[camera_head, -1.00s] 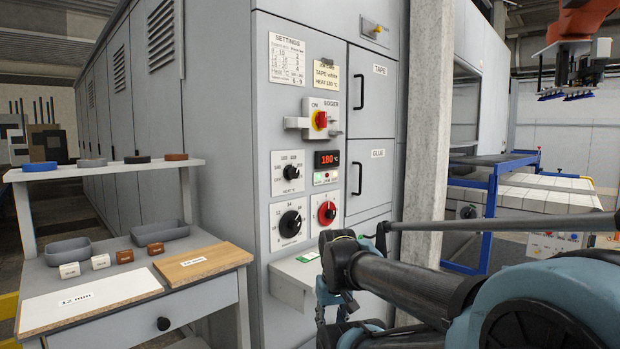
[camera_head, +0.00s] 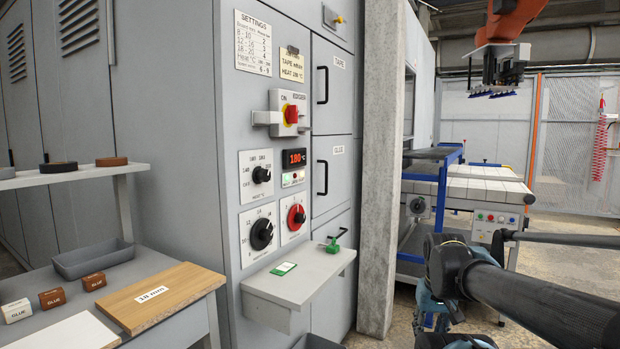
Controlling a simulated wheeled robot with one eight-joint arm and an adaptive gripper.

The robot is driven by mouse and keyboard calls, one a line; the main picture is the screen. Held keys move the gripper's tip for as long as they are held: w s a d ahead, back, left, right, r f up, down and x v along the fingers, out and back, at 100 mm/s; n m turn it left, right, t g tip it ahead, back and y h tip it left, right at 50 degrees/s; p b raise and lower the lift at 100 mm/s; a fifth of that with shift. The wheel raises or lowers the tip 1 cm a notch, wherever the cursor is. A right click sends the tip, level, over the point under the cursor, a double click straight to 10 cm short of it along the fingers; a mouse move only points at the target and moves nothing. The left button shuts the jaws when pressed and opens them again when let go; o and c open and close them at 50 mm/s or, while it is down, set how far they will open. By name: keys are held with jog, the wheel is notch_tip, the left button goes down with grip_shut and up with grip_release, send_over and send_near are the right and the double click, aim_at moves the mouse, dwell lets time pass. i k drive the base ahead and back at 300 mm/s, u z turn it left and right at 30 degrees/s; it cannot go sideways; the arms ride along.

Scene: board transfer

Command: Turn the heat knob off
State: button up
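The heat knob (camera_head: 261,175) is a black knob on a white dial plate marked HEAT °C, on the front of the grey edger cabinet (camera_head: 228,150). Its pointer direction is too small to tell. The red display (camera_head: 294,158) beside it reads 180 °C. My arm comes in from the lower right, with its dark end and teal parts low in the picture. My gripper (camera_head: 432,312) is partly hidden there, well right of the knob and apart from the cabinet. I cannot make out its fingers or anything in them.
Below the heat knob are a larger black knob (camera_head: 261,234) and a red knob (camera_head: 296,217). A red and yellow switch (camera_head: 291,114) sits above. A ledge (camera_head: 305,278) juts out under the dials, bearing a green-edged card and a green piece. A concrete pillar (camera_head: 382,170) stands right of the cabinet.

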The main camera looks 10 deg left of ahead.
aim_at(260, 174)
jog(key=z, duration=1.25)
jog(key=k, duration=0.2)
jog(key=u, duration=2.3)
